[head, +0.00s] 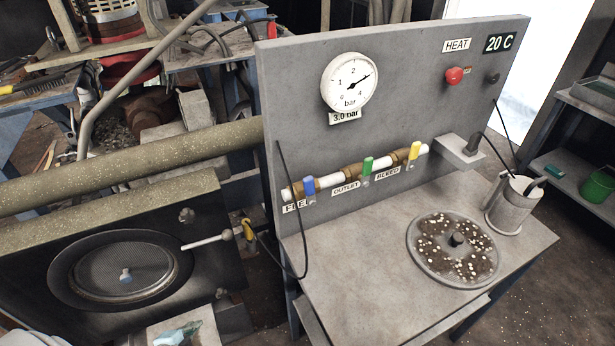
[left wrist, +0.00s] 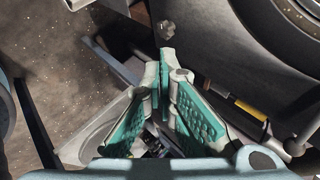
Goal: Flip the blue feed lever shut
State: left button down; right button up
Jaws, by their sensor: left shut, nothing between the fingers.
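The blue feed lever (head: 309,186) stands up across the white and brass pipe on the grey panel, above the partly covered FEED label (head: 295,206). The green outlet lever (head: 367,165) and yellow bleed lever (head: 414,151) stand in a similar pose along the same pipe. My left gripper (head: 178,333) shows as a small teal and pale part at the bottom edge, well below and left of the blue lever. In the left wrist view its teal-padded fingers (left wrist: 165,72) are shut and empty. The blue lever is not seen there. My right gripper is not in view.
A pressure gauge (head: 349,82) with a 3.0 bar sign sits above the pipe. A black cable hangs near the panel's left edge. The screen machine (head: 215,205) with a white-rodded handle stands left. A round dish (head: 455,268) and metal cup (head: 513,205) occupy the bench.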

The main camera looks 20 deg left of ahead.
aim_at(305, 191)
pick_arm(q)
jog(key=w+r+m+t+h, duration=0.2)
jog(key=w+r+m, duration=0.3)
jog(key=r+m, duration=0.15)
jog(key=w+d+r+m+t+h+b, duration=0.1)
jog(key=w+r+m+t+h, duration=0.1)
jog(key=w+r+m, duration=0.45)
jog(key=w+r+m+t+h, duration=0.2)
jog(key=r+m+t, duration=0.15)
jog(key=r, duration=0.55)
jog(key=s+d+r+m+g+h+b, duration=0.1)
jog(key=d+r+m+g+h, duration=0.2)
jog(key=d+r+m+h, duration=0.95)
jog(key=w+d+r+m, duration=0.1)
jog(key=w+d, duration=0.1)
jog(key=w, duration=0.1)
jog(key=w+d+r+m+y, duration=0.1)
jog(key=w+d+r, duration=0.1)
jog(key=d, duration=0.1)
jog(key=w+d+r+m+y, duration=0.1)
jog(key=w+d+r+m, duration=0.1)
jog(key=w+d, duration=0.1)
jog(key=shift+w+d+y, duration=0.15)
jog(key=shift+w+y, duration=0.1)
jog(key=shift+w, duration=0.1)
jog(key=shift+w+d, duration=0.35)
jog(key=shift+d, duration=0.05)
jog(key=shift+f, duration=0.15)
